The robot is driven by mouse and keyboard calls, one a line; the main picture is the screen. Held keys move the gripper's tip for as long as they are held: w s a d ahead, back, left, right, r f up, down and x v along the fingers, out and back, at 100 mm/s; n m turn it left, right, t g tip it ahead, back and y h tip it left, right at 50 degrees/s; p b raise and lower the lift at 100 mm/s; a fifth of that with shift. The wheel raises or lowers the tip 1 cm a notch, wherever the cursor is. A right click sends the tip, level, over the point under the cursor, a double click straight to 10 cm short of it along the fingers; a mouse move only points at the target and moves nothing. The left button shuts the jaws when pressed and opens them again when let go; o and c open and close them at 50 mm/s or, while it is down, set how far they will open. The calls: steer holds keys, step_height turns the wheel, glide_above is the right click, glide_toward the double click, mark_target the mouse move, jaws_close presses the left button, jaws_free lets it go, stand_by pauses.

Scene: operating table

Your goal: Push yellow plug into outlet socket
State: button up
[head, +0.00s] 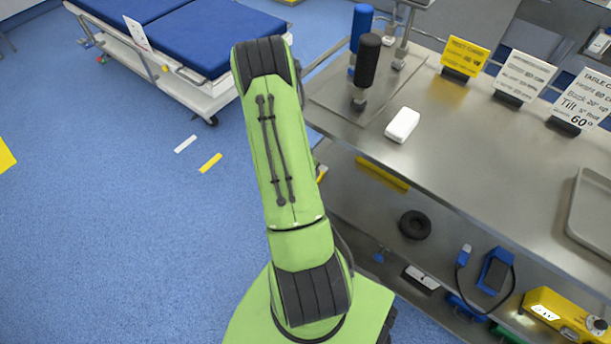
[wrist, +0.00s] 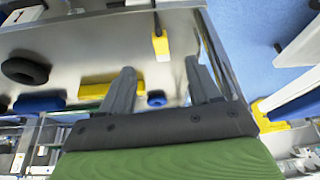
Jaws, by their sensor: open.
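In the wrist view a small yellow block with a dark cord (wrist: 160,43) shows just beyond my fingertips; it looks like the yellow plug, but I cannot be sure. My gripper (wrist: 160,68) is open, with its two grey fingers apart and nothing seen between them. The block is apart from both fingers. In the head view my green arm hides the gripper and this block. I cannot make out an outlet socket in either view.
A steel table (head: 480,150) holds a white block (head: 402,125), a black-handled post (head: 366,68) and signs. A yellow bar (head: 382,173) runs below its edge. A black ring (head: 414,225) and a yellow device (head: 562,315) lie lower. Blue floor (head: 100,240) is open at left.

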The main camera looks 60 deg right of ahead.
steer(key=b+x, duration=0.1)
steer(key=x, duration=0.3)
steer(key=b+x, duration=0.2)
steer(key=x, duration=0.3)
steer(key=b+x, duration=0.2)
steer(key=x, duration=0.2)
steer(key=shift+s+a+f, duration=0.15)
steer(key=shift+f, duration=0.25)
steer(key=shift+c, duration=0.4)
